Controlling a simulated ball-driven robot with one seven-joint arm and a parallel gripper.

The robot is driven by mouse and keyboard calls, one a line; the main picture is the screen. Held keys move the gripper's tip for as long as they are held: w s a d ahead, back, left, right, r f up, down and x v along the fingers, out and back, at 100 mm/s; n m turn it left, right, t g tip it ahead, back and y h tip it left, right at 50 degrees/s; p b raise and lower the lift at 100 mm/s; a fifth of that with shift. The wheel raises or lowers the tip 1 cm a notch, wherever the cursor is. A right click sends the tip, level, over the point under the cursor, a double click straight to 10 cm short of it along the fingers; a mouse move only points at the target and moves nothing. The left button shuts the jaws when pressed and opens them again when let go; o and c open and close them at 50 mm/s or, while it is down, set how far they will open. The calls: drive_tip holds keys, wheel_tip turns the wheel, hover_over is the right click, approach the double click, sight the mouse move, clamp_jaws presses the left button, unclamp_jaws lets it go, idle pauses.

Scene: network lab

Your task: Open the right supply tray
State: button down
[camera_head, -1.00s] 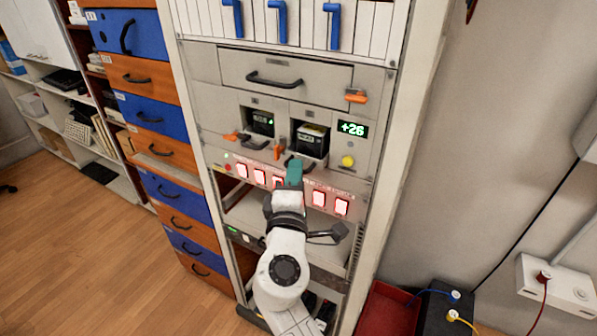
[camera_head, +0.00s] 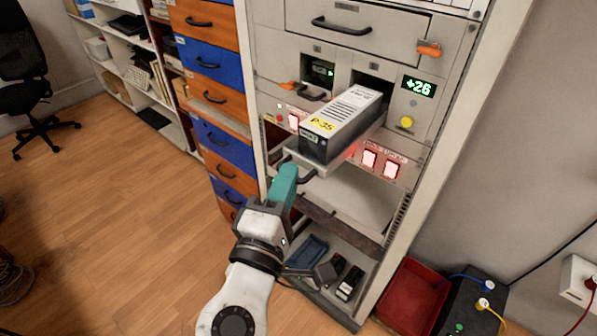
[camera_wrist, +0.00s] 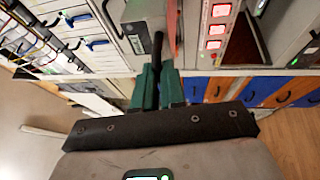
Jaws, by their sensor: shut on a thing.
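The right supply tray (camera_head: 330,163) stands pulled out of its bay in the rack. It carries a black and grey supply module (camera_head: 340,125) with a yellow P-35 label. My gripper (camera_head: 286,175), with teal fingers, is at the tray's dark front handle (camera_head: 305,176), left of and below the module. In the wrist view the green fingers (camera_wrist: 158,82) are shut on the dark handle bar (camera_wrist: 158,45). The fingers partly hide the handle in both views. The left supply bay (camera_head: 318,72) has its module inside.
A wide drawer (camera_head: 360,22) with an orange latch (camera_head: 428,47) is above the bays. A green +26 display (camera_head: 418,87) and yellow button (camera_head: 407,122) are right of the tray. Lit red switches (camera_head: 380,163) lie below. Open floor (camera_head: 100,230) is at left.

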drive_tip(key=shift+s+f, duration=0.1)
drive_tip(key=shift+f, duration=0.05)
drive_tip(key=c, duration=1.2)
unclamp_jaws()
drive_tip(key=b+v, duration=0.2)
drive_tip(key=v, duration=0.8)
drive_tip(key=shift+s+a, duration=0.15)
drive_tip(key=shift+s, duration=0.25)
